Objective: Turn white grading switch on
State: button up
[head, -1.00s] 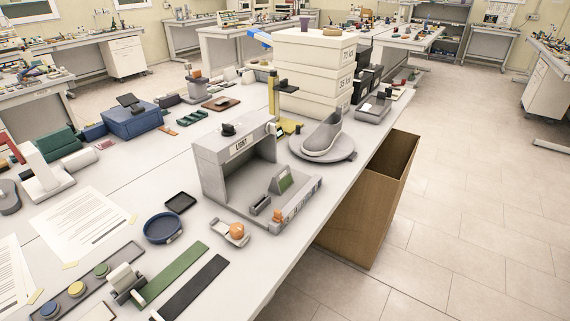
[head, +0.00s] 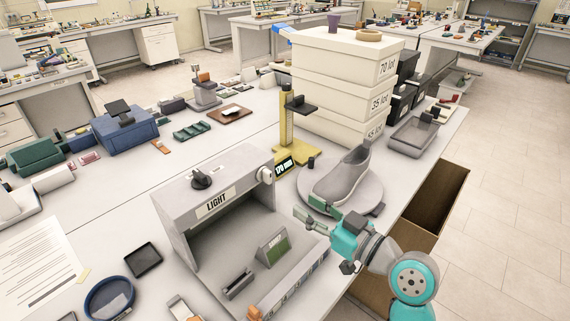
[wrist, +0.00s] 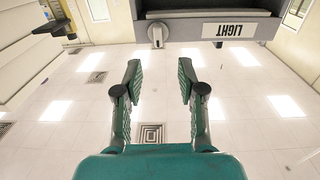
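A grey box marked LIGHT (head: 220,199) stands on the table in the head view. A pale round switch or knob (head: 265,174) is on its upper right end, and a black knob (head: 202,180) is on its top. In the wrist view the LIGHT box (wrist: 192,28) appears upside down at the top, with a pale lever-like part (wrist: 157,35) beyond my fingertips. I cannot tell whether this is the white grading switch, nor its setting. My gripper (head: 308,207) is open and empty, right of the box and apart from it; it also shows in the wrist view (wrist: 160,76).
A grey shoe (head: 343,178) sits on a round turntable (head: 369,202) just behind my gripper. A yellow measuring stand (head: 287,132) and stacked white boxes (head: 335,87) stand farther back. Under the light box are a small green-faced block (head: 273,252) and a slotted grey holder (head: 238,285).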

aim_at(271, 177)
jog(key=x, duration=1.1)
jog(key=shift+w+r, duration=0.35)
jog(key=shift+r, duration=0.05)
grip_shut()
